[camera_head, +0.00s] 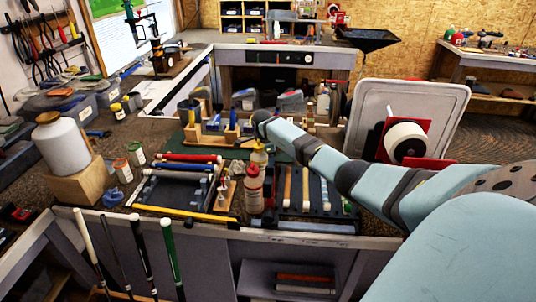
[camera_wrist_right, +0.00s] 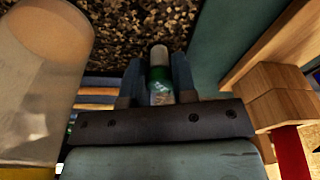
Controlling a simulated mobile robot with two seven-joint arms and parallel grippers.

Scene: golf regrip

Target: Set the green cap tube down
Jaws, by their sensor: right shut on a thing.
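The green cap tube (camera_wrist_right: 160,72) shows in the right wrist view, a small upright-looking piece with a pale rounded end, a green band and a clear lower part. My right gripper (camera_wrist_right: 158,85) is shut on it, one dark finger on each side. In the head view my right arm reaches in from the right and its wrist end (camera_head: 263,124) is above the bench, behind the bottles. The tube and fingertips cannot be made out there. Speckled bench top (camera_wrist_right: 130,25) lies beyond the tube; I cannot tell whether they touch. My left gripper is in neither view.
A pale bottle (camera_wrist_right: 45,75) is close on the left in the wrist view. Wooden blocks (camera_wrist_right: 275,105) and a green mat (camera_wrist_right: 230,40) are on the right. In the head view, a red-labelled bottle (camera_head: 254,188) and a dark rack (camera_head: 308,212) of grips are in front.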

